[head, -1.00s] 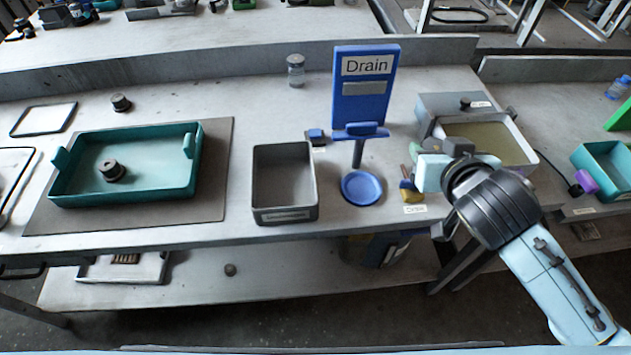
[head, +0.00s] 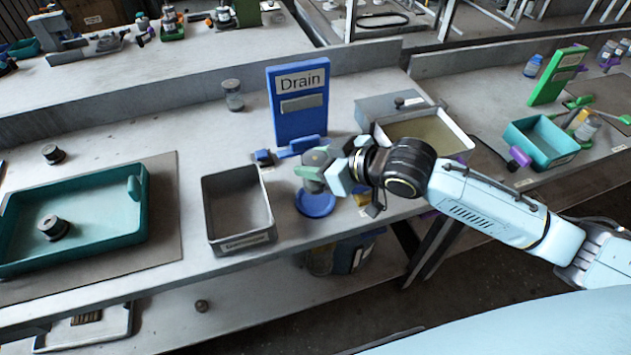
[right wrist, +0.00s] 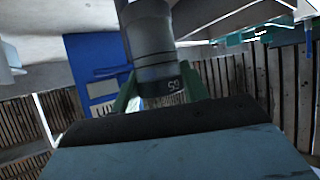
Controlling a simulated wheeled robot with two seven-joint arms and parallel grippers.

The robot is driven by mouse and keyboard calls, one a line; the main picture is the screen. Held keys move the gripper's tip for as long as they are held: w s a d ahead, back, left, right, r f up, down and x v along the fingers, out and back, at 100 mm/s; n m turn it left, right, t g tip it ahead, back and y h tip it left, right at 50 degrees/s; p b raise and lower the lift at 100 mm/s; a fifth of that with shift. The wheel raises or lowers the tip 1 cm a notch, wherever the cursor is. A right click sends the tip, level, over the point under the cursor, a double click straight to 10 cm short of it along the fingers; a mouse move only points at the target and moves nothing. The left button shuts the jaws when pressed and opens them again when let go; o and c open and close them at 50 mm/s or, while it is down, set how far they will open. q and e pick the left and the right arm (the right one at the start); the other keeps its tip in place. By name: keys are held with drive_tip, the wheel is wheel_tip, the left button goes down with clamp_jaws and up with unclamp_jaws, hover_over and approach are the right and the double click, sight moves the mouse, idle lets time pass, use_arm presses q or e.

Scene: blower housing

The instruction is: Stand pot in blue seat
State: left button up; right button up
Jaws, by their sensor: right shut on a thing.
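The grey pot (head: 314,161) is in my right gripper (head: 322,173), in front of the blue Drain panel (head: 299,108). In the right wrist view the pot (right wrist: 155,48) is a grey cylinder with a marked band, between the green fingertips. My right gripper is shut on it. A round blue dish (head: 316,206), which looks like the blue seat, lies on the bench just below the pot. The pot appears above it and apart from it; the gripper partly hides the stem behind. My left gripper is not in view.
A grey open bin (head: 212,215) stands left of the dish. A teal tray (head: 115,238) with a dark round part lies further left. A grey box with a tan interior (head: 466,143) is at the right.

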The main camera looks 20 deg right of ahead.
drive_tip(key=shift+f+b, duration=0.3)
drive_tip(key=shift+f, duration=2)
drive_tip(key=shift+f, duration=0.1)
drive_tip(key=o, duration=1.2)
drive_tip(key=shift+c, duration=0.2)
drive_tip(key=p+v, duration=0.1)
drive_tip(key=v, duration=1.1)
